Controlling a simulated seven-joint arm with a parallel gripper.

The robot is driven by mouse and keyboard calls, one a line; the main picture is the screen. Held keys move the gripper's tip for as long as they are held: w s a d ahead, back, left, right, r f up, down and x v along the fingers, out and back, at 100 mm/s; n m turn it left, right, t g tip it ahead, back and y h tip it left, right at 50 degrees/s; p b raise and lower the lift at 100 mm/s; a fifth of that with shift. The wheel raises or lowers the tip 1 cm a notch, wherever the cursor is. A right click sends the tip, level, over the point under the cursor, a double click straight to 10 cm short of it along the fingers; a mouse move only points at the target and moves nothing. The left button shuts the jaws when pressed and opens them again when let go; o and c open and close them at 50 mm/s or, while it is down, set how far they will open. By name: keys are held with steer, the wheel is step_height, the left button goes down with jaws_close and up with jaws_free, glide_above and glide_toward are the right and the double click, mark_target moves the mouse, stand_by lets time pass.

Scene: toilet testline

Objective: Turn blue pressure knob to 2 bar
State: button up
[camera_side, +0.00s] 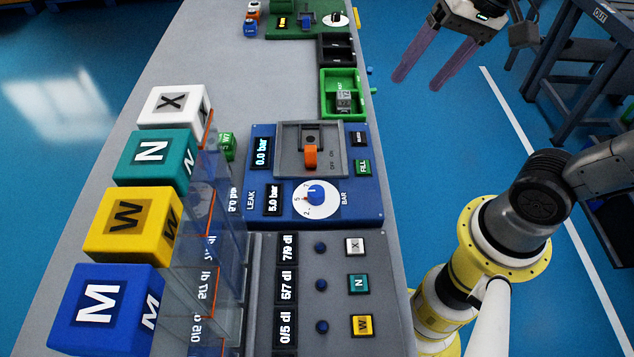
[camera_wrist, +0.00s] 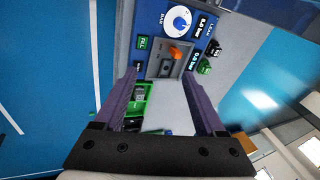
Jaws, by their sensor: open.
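The blue pressure knob (camera_side: 315,194) sits on a white round dial on the blue control panel (camera_side: 374,206) in the side view. The display beside it reads 5.0 bar. In the wrist view the knob (camera_wrist: 179,22) is near the top, on its white dial. My gripper (camera_side: 417,85) is open and empty in the side view, above the blue floor at the upper right, well apart from the knob. In the wrist view its two purple fingers (camera_wrist: 160,92) are spread, with the panel beyond them.
An orange lever (camera_side: 310,157) sits on the panel behind the dial, near a display reading 0.0 bar. A green bin (camera_side: 342,78) stands farther back. Large cubes, such as the yellow W cube (camera_side: 124,225), stand left beside clear tanks (camera_side: 225,265).

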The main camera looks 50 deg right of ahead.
steer(key=w+a+f+m+g+y, duration=0.1)
steer(key=w+a+m+g, duration=0.1)
steer(key=w, duration=0.3)
steer(key=m+g+y, duration=0.1)
steer(key=m+g, duration=0.2)
steer(key=g, duration=0.1)
glide_above(316, 190)
steer(key=w+d, duration=0.3)
steer(key=d, duration=0.2)
step_height(316, 190, down, 11)
steer(key=x, duration=1.4)
steer(key=shift+s+d+f, duration=0.1)
steer(key=shift+f, duration=0.1)
jaws_close()
